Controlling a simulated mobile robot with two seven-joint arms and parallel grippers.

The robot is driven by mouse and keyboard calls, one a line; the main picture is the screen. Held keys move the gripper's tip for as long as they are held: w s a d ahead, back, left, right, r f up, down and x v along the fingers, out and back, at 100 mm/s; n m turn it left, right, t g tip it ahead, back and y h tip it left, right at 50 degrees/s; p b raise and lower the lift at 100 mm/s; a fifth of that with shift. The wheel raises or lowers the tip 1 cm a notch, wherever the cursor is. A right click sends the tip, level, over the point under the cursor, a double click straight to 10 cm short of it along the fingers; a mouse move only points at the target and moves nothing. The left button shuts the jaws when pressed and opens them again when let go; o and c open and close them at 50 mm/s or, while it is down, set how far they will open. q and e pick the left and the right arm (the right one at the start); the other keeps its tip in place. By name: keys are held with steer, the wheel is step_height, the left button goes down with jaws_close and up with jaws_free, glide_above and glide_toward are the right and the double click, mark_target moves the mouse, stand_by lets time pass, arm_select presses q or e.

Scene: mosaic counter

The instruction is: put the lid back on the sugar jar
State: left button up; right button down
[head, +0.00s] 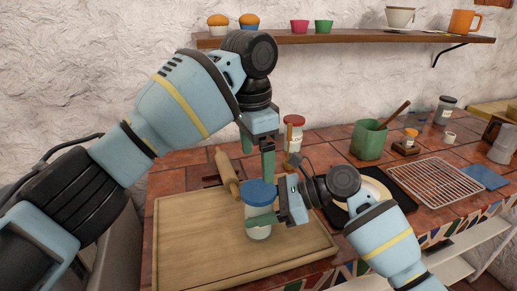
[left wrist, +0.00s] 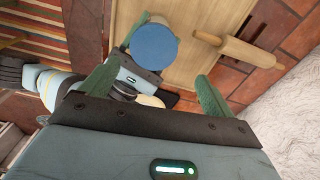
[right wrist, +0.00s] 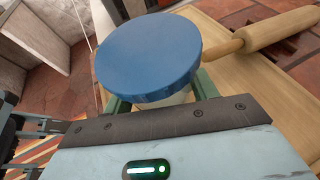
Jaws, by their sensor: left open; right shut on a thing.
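A white jar (head: 258,230) stands upright over the wooden board, with a round blue lid (head: 258,191) on its top. The lid lies level over the jar's mouth and looks seated, though its rim hides the joint; it also shows in the left wrist view (left wrist: 155,47) and the right wrist view (right wrist: 148,55). My right gripper (head: 264,219) is shut on the jar's body, below the lid. My left gripper (head: 257,150) is open and empty, above the lid and apart from it, fingers pointing down. Any label on the jar is hidden.
A red-lidded jar (head: 294,137) stands farther back. A green pot (head: 369,143) and a wire rack (head: 440,178) are to the right. The board's left front is clear.

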mark_target(258, 189)
arm_select(q)
steer(key=n, duration=0.6)
steer(key=shift+w+a+r+n, duration=0.1)
steer(key=shift+w+r+n, duration=0.1)
steer(key=shift+r+n, duration=0.15)
steer(key=n, duration=0.4)
steer(key=r+n, duration=0.1)
steer(key=n, duration=0.1)
steer(key=shift+w+h, duration=0.2)
steer(key=shift+h, duration=0.1)
steer(key=n, duration=0.3)
steer(key=s+n, duration=0.1)
steer(key=n, duration=0.7)
steer(key=s+n+y, duration=0.1)
steer(key=n, duration=0.1)
steer(key=shift+d, duration=0.3)
steer(key=shift+f, duration=0.1)
steer(key=shift+f, duration=3.9)
